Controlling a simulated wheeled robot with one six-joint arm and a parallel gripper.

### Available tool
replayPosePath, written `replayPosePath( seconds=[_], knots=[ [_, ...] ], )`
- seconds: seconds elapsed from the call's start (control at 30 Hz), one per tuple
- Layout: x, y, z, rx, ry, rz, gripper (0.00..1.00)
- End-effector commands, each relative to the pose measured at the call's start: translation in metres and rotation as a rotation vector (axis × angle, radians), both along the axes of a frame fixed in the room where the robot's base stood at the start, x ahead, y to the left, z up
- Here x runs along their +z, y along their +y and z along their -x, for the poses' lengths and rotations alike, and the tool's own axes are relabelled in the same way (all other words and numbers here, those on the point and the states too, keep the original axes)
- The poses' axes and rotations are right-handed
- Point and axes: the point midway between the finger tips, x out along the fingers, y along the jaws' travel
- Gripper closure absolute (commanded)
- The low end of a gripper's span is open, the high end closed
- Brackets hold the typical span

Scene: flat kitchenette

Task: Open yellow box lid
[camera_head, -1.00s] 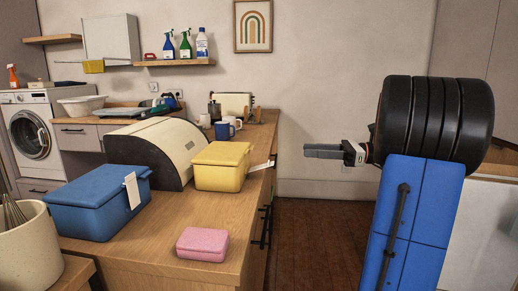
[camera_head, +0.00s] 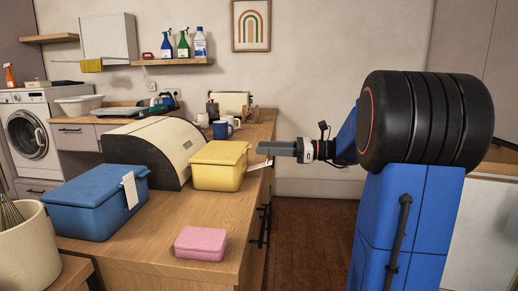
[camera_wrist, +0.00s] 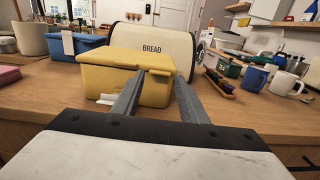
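The yellow box (camera_head: 219,175) sits on the wooden counter with its lid (camera_head: 221,153) closed. It also shows in the wrist view (camera_wrist: 110,80), ahead of my fingers and a little left of centre. A white tab sticks out low on its near side in the wrist view. My gripper (camera_head: 268,149) is to the right of the box at about lid height, pointing left toward it. In the wrist view the two grey fingers (camera_wrist: 156,90) are apart with nothing held between them. Whether a fingertip touches the box is hard to tell.
A cream and black bread bin (camera_head: 157,148) stands behind the yellow box. A blue box (camera_head: 95,205) is to the left and a pink box (camera_head: 201,243) nearer the front. Mugs (camera_wrist: 255,78) stand farther along. The counter's front middle is clear.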

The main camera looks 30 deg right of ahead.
Motion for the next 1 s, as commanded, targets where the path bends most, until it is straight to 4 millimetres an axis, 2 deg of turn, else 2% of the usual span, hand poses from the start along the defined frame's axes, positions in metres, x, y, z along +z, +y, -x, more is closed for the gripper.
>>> replayPosePath(
  seconds=[0.23,0.63,0.8,1.0],
  knots=[
    [0.0,0.019,-0.014,0.001,0.0,0.0,0.61],
    [0.0,0.022,-0.016,0.0,0.0,0.0,0.61],
    [0.0,0.022,-0.016,0.0,0.0,0.0,1.0],
    [0.002,0.022,-0.016,0.0,0.003,0.006,1.0]
  ],
)
